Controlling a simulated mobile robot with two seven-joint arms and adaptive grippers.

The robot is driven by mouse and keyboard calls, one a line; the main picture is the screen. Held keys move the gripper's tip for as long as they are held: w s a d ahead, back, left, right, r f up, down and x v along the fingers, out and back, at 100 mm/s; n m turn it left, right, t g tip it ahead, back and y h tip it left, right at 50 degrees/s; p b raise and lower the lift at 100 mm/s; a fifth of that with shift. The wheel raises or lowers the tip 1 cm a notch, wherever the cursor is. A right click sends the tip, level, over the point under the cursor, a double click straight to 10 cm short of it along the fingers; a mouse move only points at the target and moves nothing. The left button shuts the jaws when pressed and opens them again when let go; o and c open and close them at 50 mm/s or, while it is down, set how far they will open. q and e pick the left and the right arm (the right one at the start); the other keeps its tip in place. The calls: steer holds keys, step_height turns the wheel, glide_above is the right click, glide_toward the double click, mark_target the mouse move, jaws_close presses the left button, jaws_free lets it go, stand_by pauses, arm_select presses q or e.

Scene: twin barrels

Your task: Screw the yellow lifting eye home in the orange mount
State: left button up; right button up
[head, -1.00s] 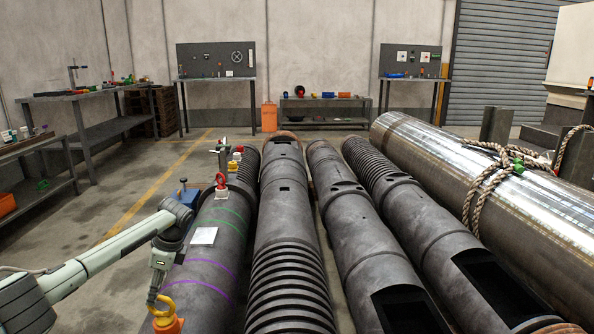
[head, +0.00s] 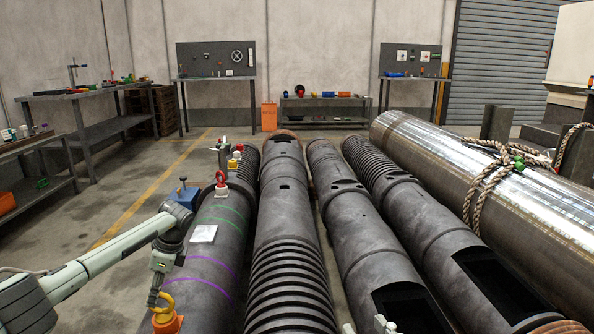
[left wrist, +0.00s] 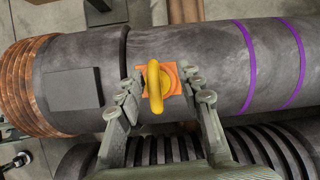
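The yellow lifting eye (head: 163,302) stands in the orange mount (head: 168,325) on the near end of the leftmost dark barrel. In the left wrist view the eye (left wrist: 154,88) rises over the square orange mount (left wrist: 171,71). My left gripper (left wrist: 163,84) is open, with one finger on each side of the eye and a gap visible to each. In the head view my left gripper (head: 153,299) is beside the eye, its fingers partly hidden. How deep the eye's thread sits is hidden. Two pale parts, likely of my right gripper (head: 364,326), show at the bottom edge.
The leftmost barrel (head: 205,268) also carries a white plate (head: 202,234), purple and green bands and a red eye (head: 220,177). More dark barrels lie to the right, then a shiny roped cylinder (head: 460,180). Benches stand along the back and left walls.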

arm_select(q)
steer(key=shift+f+b, duration=0.3)
steer(key=shift+f, duration=0.25)
steer(key=shift+f+b, duration=0.4)
steer(key=shift+f, duration=0.15)
arm_select(e)
step_height(320, 180, up, 7)
steer(key=s+a+t+y, duration=0.1)
steer(key=a+t+y, duration=0.1)
steer(key=t, duration=0.1)
steer(key=shift+s+a+t, duration=0.15)
steer(key=shift+a+t, duration=0.15)
steer(key=shift+a, duration=0.05)
steer(key=shift+r, duration=0.1)
arm_select(q)
steer(key=c, duration=0.7)
steer(key=shift+w+r, duration=0.1)
steer(key=shift+r, duration=0.1)
jaws_close()
